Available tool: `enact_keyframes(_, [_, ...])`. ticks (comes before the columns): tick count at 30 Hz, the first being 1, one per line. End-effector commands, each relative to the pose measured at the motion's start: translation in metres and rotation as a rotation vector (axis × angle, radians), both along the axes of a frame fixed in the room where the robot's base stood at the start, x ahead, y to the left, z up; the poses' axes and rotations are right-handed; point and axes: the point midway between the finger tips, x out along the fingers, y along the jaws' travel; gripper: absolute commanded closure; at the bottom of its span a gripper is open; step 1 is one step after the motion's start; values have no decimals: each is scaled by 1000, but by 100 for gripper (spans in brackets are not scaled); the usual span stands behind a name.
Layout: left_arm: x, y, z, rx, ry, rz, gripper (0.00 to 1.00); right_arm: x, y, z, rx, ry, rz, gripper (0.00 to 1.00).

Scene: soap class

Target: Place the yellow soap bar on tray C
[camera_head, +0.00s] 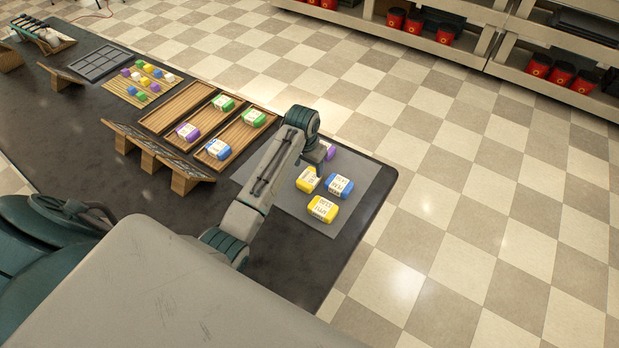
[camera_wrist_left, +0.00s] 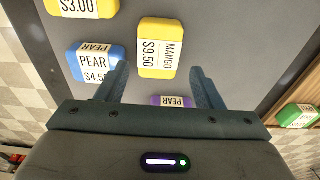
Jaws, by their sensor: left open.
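In the head view, a yellow soap bar (camera_head: 307,180) lies on the grey mat (camera_head: 285,198), and another yellow bar (camera_head: 322,209) lies nearer the front. My left gripper (camera_head: 318,158) is above the mat, just behind the nearer-to-it yellow bar. In the left wrist view my left gripper (camera_wrist_left: 163,88) is open and empty. A yellow bar marked MANGO $9.50 (camera_wrist_left: 157,48) shows ahead, between the lines of its fingers; a second yellow bar (camera_wrist_left: 82,8) is cut off at the top. Three wooden trays stand left of the mat; their letters cannot be read. My right gripper is out of view.
A blue bar (camera_head: 341,186) and a purple bar (camera_head: 329,149) lie on the mat. The farthest tray (camera_head: 174,108) looks empty; the middle tray (camera_head: 206,118) holds purple and green bars, and the nearest tray (camera_head: 238,134) blue and green ones. Wooden stands (camera_head: 185,173) line the trays' front.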

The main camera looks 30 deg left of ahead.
Motion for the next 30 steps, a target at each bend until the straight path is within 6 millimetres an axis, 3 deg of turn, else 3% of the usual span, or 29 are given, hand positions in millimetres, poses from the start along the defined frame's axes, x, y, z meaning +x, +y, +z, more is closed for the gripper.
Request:
enact_keyframes(12, [3,-3,-49,-1,1,1,39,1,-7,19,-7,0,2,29])
enact_keyframes(21, [3,-2,-54,0,-2,0,39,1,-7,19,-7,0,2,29])
enact_keyframes(27, [3,-2,-54,0,-2,0,76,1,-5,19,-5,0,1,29])
enact_keyframes(30, [4,-2,-53,0,-2,0,80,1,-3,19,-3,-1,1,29])
